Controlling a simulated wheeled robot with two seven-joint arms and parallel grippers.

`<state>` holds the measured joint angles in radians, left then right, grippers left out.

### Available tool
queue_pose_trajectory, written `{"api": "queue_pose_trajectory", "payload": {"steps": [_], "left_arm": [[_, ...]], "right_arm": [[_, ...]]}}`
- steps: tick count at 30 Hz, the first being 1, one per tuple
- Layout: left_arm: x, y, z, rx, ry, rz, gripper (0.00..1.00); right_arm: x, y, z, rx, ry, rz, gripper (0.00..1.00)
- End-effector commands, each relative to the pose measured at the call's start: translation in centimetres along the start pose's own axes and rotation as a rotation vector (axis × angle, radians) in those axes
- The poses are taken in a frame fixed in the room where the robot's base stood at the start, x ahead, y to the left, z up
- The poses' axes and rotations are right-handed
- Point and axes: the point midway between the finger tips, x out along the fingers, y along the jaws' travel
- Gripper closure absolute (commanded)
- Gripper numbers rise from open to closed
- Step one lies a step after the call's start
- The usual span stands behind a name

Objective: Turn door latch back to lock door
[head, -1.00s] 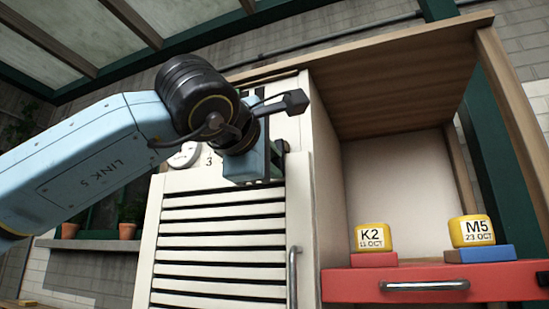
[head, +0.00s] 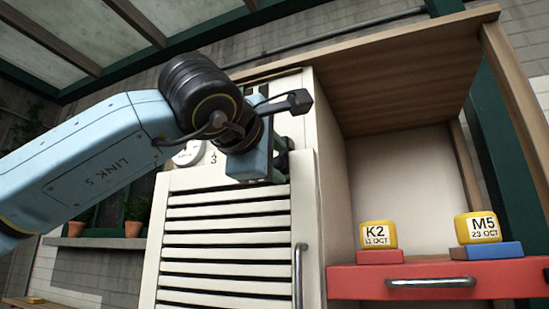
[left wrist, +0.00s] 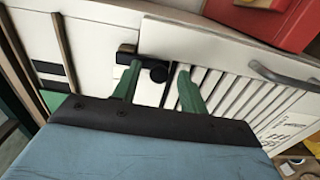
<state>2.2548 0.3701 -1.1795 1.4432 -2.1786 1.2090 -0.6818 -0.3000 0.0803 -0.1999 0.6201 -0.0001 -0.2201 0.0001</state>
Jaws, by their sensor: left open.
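The white slatted door (head: 228,235) stands in front of the cabinet, with a vertical metal handle (head: 299,275) at its right. My left gripper (left wrist: 159,67) is at the top of the door. In the left wrist view its two green fingers are spread, one on each side of the black round latch knob (left wrist: 158,73). A black latch bar (left wrist: 127,53) shows beside the knob. I cannot tell whether the fingers touch the latch. In the head view my wrist hides most of the latch. My right gripper is out of view.
Potted plants (head: 133,229) stand on a ledge at the left.

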Motion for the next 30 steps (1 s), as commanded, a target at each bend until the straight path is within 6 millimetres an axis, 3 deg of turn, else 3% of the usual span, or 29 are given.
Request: {"api": "queue_pose_trajectory", "payload": {"steps": [4, 8, 21, 30], "left_arm": [[-0.5, 0.0, 0.0, -0.001, 0.0, 0.003, 0.57], [-2.4, -0.1, 0.0, 0.0, -0.001, 0.005, 0.57], [-11.5, -0.1, 0.0, 0.0, 0.0, 0.003, 0.57], [-13.4, 0.0, 0.0, 0.0, 0.0, 0.0, 0.57]], "right_arm": [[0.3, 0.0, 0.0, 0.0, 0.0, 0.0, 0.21], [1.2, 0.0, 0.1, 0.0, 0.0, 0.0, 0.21], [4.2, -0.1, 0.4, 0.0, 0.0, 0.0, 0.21], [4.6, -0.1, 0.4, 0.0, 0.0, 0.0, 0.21]]}}
